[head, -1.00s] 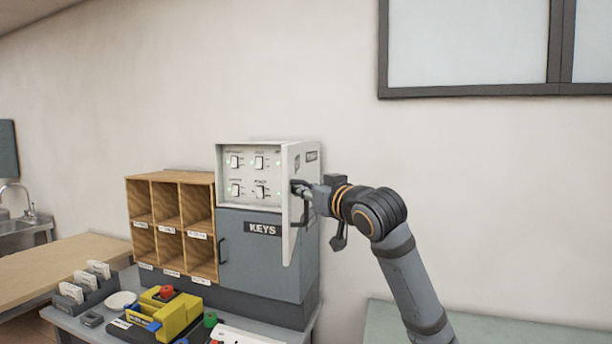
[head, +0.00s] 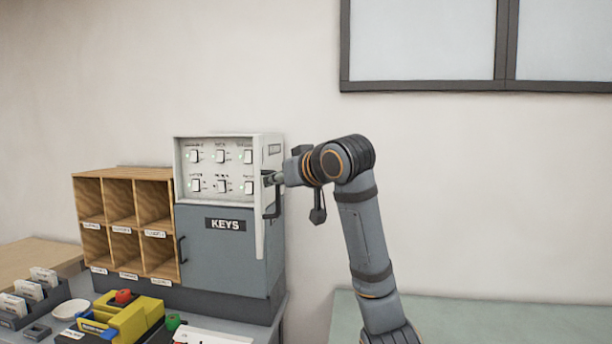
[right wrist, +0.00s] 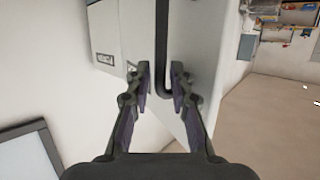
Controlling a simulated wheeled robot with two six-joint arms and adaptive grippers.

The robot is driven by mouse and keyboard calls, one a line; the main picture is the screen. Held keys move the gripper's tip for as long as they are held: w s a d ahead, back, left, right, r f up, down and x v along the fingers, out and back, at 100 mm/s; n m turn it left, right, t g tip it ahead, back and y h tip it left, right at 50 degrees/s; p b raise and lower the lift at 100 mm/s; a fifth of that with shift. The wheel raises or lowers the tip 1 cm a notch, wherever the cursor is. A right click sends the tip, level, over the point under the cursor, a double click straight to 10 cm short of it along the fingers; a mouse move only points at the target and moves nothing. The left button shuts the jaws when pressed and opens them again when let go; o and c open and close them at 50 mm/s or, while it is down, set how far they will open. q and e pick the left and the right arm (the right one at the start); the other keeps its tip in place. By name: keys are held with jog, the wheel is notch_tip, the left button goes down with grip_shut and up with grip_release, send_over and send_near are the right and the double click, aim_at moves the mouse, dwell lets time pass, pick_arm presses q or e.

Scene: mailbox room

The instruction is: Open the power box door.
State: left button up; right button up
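The power box (head: 218,146) is a white box on top of a grey cabinet, with rows of switches and green lights showing inside. Its white door (head: 260,222) stands open on the right side, seen nearly edge-on in the head view. A black bar handle (head: 272,205) is on the door's outer face; the handle also shows in the right wrist view (right wrist: 161,45). My right gripper (head: 272,180) is at this handle. In the right wrist view my right gripper's fingers (right wrist: 160,82) are close on both sides of the bar. My left gripper is not in view.
The grey KEYS cabinet (head: 225,250) is below the box, with wooden pigeonholes (head: 122,204) to its left. A yellow item (head: 130,318) and card holders (head: 20,300) are on the table. The wall right of the box is clear below the window (head: 425,45).

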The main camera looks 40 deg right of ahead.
jog(key=s+d+b, duration=0.6)
jog(key=s+d, duration=0.1)
jog(key=s, duration=0.1)
jog(key=shift+r, duration=0.15)
dwell(0.5)
jog(key=shift+a, duration=0.1)
dwell(0.5)
